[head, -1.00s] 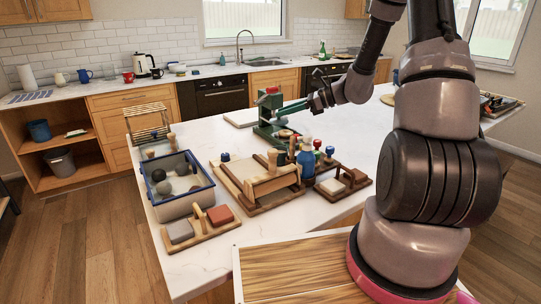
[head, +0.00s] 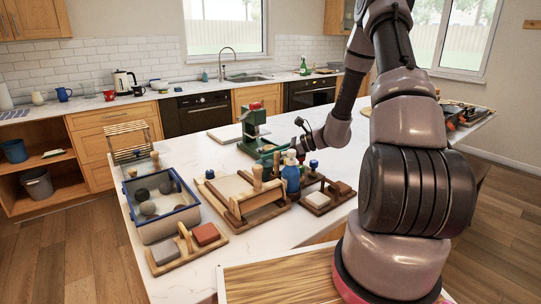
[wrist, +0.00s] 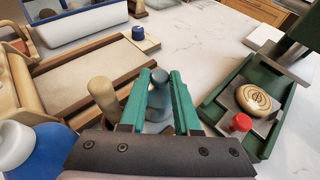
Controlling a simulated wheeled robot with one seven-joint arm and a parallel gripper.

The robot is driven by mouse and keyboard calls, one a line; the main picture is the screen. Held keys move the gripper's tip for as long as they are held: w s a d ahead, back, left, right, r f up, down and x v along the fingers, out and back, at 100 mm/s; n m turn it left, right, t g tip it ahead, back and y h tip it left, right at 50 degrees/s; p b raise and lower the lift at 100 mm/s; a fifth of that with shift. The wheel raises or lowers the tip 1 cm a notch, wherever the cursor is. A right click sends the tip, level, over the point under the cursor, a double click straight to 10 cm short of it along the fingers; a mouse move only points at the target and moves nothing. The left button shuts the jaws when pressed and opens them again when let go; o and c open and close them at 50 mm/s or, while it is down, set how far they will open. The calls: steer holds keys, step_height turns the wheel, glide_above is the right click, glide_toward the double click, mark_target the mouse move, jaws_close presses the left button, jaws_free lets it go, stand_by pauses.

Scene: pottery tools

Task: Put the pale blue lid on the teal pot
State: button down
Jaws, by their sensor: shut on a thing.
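My gripper (wrist: 160,82) is shut on the pale blue lid (wrist: 158,95), whose grey-blue knob shows between my two teal fingers in the wrist view. The lower part of the lid is partly hidden by the fingers and the gripper body. In the head view my gripper (head: 298,136) is low over the white counter, behind the blue bottle and beside the green press; the lid cannot be made out there. I cannot pick out the teal pot in either view.
The green press (head: 252,125) stands just left of my gripper, with a round wooden piece (wrist: 254,99) and red knob (wrist: 241,122) on it. The blue bottle (head: 291,178), a wooden peg (wrist: 102,98) and a wooden frame tray (head: 238,190) are close by. A blue-rimmed tub (head: 163,222) is further left.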

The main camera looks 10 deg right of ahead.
steer(key=shift+f, duration=0.15)
steer(key=c, duration=0.9)
jaws_free()
steer(key=shift+d+r, duration=0.25)
steer(key=shift+d, duration=0.05)
steer(key=v, duration=1.1)
steer(key=shift+s+a+r+n+t+h, duration=0.35)
steer(key=shift+s+a+r+n+h, duration=1.05)
steer(key=shift+s+r+n, duration=2.25)
steer(key=shift+s+a+r+n+t+h, duration=0.6)
steer(key=shift+s+r+n+h, duration=1.7)
steer(key=shift+s+r, duration=2.35)
steer(key=shift+s+a+r+n+t+h, duration=0.15)
steer(key=shift+s+a+r+n+h, duration=1.2)
steer(key=shift+s+r+n, duration=2.8)
